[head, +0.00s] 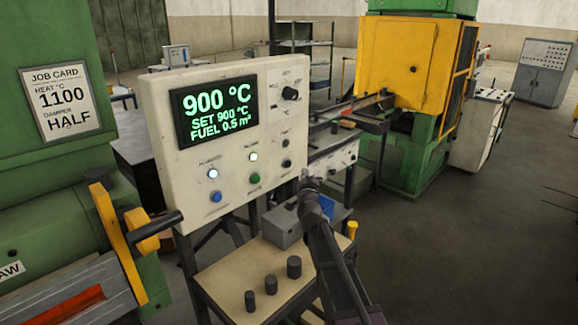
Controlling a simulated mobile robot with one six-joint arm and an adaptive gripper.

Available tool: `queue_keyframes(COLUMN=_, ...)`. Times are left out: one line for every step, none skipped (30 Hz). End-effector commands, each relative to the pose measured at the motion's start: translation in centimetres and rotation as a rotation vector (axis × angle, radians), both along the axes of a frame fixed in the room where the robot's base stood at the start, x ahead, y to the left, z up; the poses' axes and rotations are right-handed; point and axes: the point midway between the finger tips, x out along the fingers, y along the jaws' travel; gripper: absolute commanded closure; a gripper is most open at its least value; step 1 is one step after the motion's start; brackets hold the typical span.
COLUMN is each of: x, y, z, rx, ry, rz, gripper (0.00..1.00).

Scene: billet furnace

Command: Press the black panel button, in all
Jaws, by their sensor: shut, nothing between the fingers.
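The cream control panel (170,105) stands left of centre in the head view. Its black button (286,163) is at the lower right of the face, under a small dark round fitting (285,143) that looks like an unlit lamp. My gripper (309,186) is shut and empty near the panel's lower right edge, to the right of and below the black button. I see no contact with the button; the depth gap is hard to judge. The screen (216,113) reads 900 °C, SET 900 °C, FUEL 0.5 m³.
A green button (254,179) and a blue button (215,197) sit left of the black one, each under a lit lamp. A black knob (290,94) is above. Below is a table (222,270) with dark cylinders. The job card (60,98) reads 1100, damper HALF. Floor at right is clear.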

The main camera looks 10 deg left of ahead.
Motion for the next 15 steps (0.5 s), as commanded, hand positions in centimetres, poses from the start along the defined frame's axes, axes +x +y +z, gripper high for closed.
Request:
queue_keyframes(x=0.6, y=0.6, z=0.0, rx=0.001, ry=0.0, rz=0.001, gripper=1.0)
queue_keyframes(x=0.8, y=0.8, z=0.0, rx=0.001, ry=0.0, rz=0.001, gripper=1.0)
queue_keyframes(x=1.0, y=1.2, z=0.0, rx=0.0, ry=-0.001, rz=0.001, gripper=1.0)
queue_keyframes(x=1.2, y=1.4, z=0.0, rx=0.001, ry=0.0, rz=0.001, gripper=1.0)
queue_keyframes(x=1.4, y=1.7, z=0.0, rx=0.001, ry=0.0, rz=0.001, gripper=1.0)
queue_keyframes(x=1.6, y=2.0, z=0.0, rx=0.001, ry=0.0, rz=0.001, gripper=1.0)
queue_keyframes(x=1.8, y=2.2, z=0.0, rx=0.0, ry=-0.001, rz=0.001, gripper=1.0)
queue_keyframes(x=2.0, y=2.4, z=0.0, rx=0.001, ry=0.0, rz=0.001, gripper=1.0)
queue_keyframes(x=2.2, y=2.6, z=0.0, rx=0.001, ry=-0.001, rz=0.0, gripper=1.0)
queue_keyframes(x=2.3, y=2.8, z=0.0, rx=0.001, ry=-0.001, rz=0.0, gripper=1.0)
queue_keyframes(x=2.4, y=3.0, z=0.0, rx=0.0, ry=-0.001, rz=0.0, gripper=1.0)
queue_keyframes(x=2.6, y=3.2, z=0.0, rx=0.0, ry=0.0, rz=0.0, gripper=1.0)
queue_keyframes(x=2.7, y=3.3, z=0.0, rx=0.0, ry=0.0, rz=0.0, gripper=1.0)
queue_keyframes(x=2.8, y=3.4, z=0.0, rx=0.0, ry=0.0, rz=0.0, gripper=1.0)
queue_keyframes(x=2.8, y=3.6, z=0.0, rx=0.0, ry=0.0, rz=0.0, gripper=1.0)
